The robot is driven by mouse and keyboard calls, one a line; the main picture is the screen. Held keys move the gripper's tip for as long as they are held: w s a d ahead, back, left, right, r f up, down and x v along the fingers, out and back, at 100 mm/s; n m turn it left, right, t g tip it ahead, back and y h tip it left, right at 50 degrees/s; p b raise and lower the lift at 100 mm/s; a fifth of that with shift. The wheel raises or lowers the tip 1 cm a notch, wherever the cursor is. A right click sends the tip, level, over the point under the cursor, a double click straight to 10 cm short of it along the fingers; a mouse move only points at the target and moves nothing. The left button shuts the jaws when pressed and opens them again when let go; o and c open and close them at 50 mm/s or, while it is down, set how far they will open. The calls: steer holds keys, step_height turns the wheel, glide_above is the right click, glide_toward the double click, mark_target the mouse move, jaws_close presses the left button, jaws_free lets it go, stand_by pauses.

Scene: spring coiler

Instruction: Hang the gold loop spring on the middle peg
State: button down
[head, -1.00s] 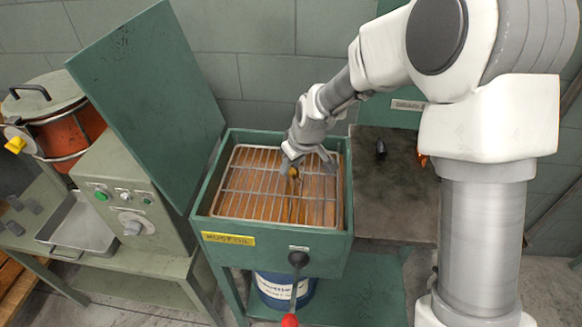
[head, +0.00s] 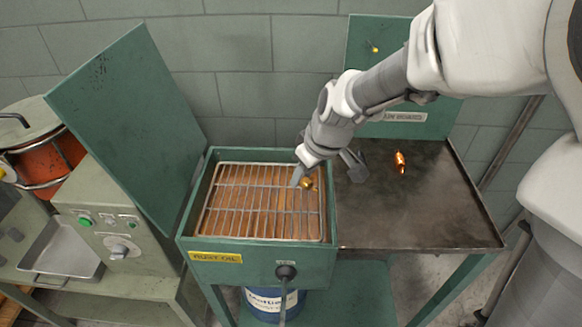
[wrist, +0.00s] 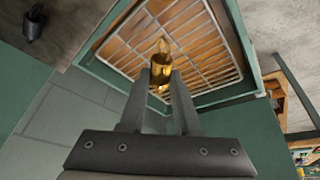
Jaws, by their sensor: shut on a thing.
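My gripper (head: 308,178) is shut on the gold loop spring (head: 309,184), above the right part of the wire grate. In the wrist view the gold spring (wrist: 161,70) stands out between the fingertips (wrist: 162,82), with the grate behind it. A green upright board (head: 385,60) stands at the back right. One small peg (head: 373,47) shows near its upper left. My arm covers much of the board, so I cannot see the middle peg clearly.
The wire grate (head: 250,185) lies in a green box with a raised lid (head: 125,130) on its left.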

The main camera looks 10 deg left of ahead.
mark_target(306, 181)
steer(key=shift+s+d+r, duration=0.35)
steer(key=shift+r, duration=0.1)
steer(key=shift+r+p, duration=0.4)
steer(key=shift+p, duration=0.05)
step_height(306, 181, up, 11)
steer(key=p, duration=0.8)
steer(key=shift+s, duration=0.1)
